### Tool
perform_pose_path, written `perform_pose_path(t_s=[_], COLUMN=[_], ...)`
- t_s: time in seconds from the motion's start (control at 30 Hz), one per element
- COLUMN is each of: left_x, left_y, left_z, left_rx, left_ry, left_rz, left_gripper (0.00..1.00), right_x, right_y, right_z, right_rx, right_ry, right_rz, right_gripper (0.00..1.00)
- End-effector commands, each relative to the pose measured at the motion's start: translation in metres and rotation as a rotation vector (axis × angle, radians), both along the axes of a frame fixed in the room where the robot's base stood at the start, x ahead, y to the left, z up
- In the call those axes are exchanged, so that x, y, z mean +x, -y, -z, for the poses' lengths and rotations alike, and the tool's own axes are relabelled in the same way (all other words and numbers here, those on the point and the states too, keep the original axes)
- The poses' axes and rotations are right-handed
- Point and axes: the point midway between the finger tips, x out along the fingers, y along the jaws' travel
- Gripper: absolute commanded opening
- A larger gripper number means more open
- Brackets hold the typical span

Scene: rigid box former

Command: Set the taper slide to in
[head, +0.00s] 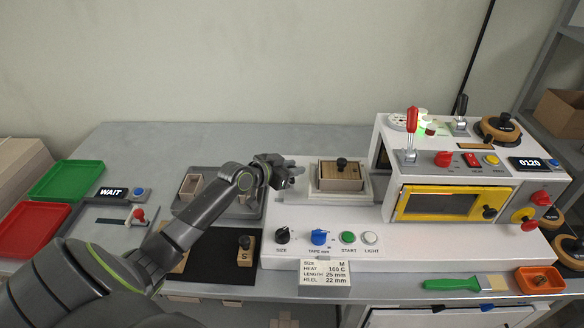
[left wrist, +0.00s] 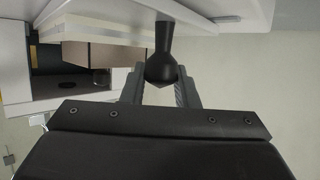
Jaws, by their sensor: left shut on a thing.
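My left gripper (head: 290,172) reaches across the white machine deck, left of a wooden block with a black knob on top (head: 341,180). In the left wrist view the fingers (left wrist: 160,88) are shut on a black tapered knob (left wrist: 162,62), whose stem meets a white panel. In the head view the gripper hides this held knob. I see no readable label naming the taper slide, so I cannot tell its setting. My right gripper is not in view.
On the deck front are a black dial (head: 282,236), a blue dial (head: 319,237) and green and white buttons. A yellow-framed window unit (head: 440,203) stands right. A red-knobbed slider (head: 138,215) and green and red trays lie left.

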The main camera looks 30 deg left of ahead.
Motion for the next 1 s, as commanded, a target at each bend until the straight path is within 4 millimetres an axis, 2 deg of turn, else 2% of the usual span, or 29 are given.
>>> perform_pose_path(t_s=[0.17, 0.37, 0.8, 1.0], left_x=[0.002, 0.016, 0.07, 0.09], left_y=[0.004, 0.027, 0.116, 0.147], left_z=[0.0, -0.002, -0.001, -0.001], left_rx=[-0.002, -0.008, -0.007, -0.005], left_ry=[0.0, 0.003, 0.0, 0.001], left_rz=[0.0, 0.003, 0.004, 0.003], left_gripper=[0.0, 0.0, 0.0, 0.0], right_x=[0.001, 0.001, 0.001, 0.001], right_y=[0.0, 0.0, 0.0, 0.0], right_z=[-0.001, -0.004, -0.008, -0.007], right_rx=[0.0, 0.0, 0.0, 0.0], right_ry=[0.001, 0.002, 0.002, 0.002], right_rz=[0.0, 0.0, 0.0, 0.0], right_gripper=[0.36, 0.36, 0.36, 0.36])
